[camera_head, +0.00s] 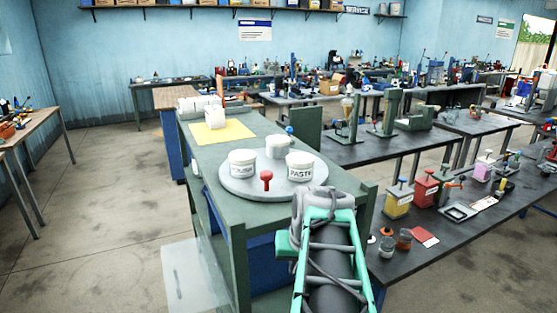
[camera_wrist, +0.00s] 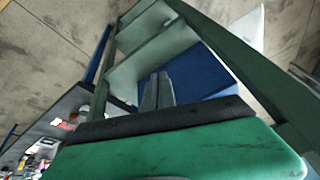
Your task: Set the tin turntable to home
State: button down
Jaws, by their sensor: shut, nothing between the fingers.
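The tin turntable is a round grey disc (camera_head: 237,189) on the green bench in the head view. A red knob (camera_head: 266,179) stands at its near edge. A tin labelled PASTE (camera_head: 300,165) stands at the right of the disc, another labelled tin (camera_head: 242,164) at the left, and a third tin (camera_head: 277,147) at the back. No home mark can be made out. My gripper's fingers (camera_wrist: 158,92) are together and empty in the wrist view, against the bench's blue panel. In the head view my arm hides the gripper, at the near right of the turntable.
The green bench top (camera_head: 195,128) carries a yellow sheet (camera_head: 220,132) and white boxes (camera_head: 201,106) behind the turntable. A dark table (camera_head: 440,235) at the right holds yellow and red cans (camera_head: 425,188) and small jars.

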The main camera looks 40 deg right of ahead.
jog(key=s+d+r+m+t+h+p, duration=0.1)
jog(key=s+d+r+m+p, duration=0.2)
jog(key=d+r, duration=0.75)
jog(key=w+a+r+m+t, duration=0.1)
jog(key=w+a+r, duration=0.15)
jog(key=r, duration=0.55)
jog(key=w+a+r+t, duration=0.2)
jog(key=a+r, duration=0.2)
jog(key=r, duration=0.3)
jog(key=b, duration=0.5)
send_near(279, 196)
jog(key=shift+y, duration=0.4)
jog(key=d, duration=0.1)
jog(key=w+d+f, duration=0.2)
jog(key=shift+d+f, duration=0.1)
jog(key=shift+d, duration=0.2)
jog(key=w, duration=0.1)
jog(key=w+a, duration=0.1)
jog(key=w, duration=0.1)
jog(key=shift+w+a+f, duration=0.1)
jog(key=shift+w, duration=0.4)
jog(key=shift+a+b, duration=0.15)
jog(key=shift+b, duration=0.15)
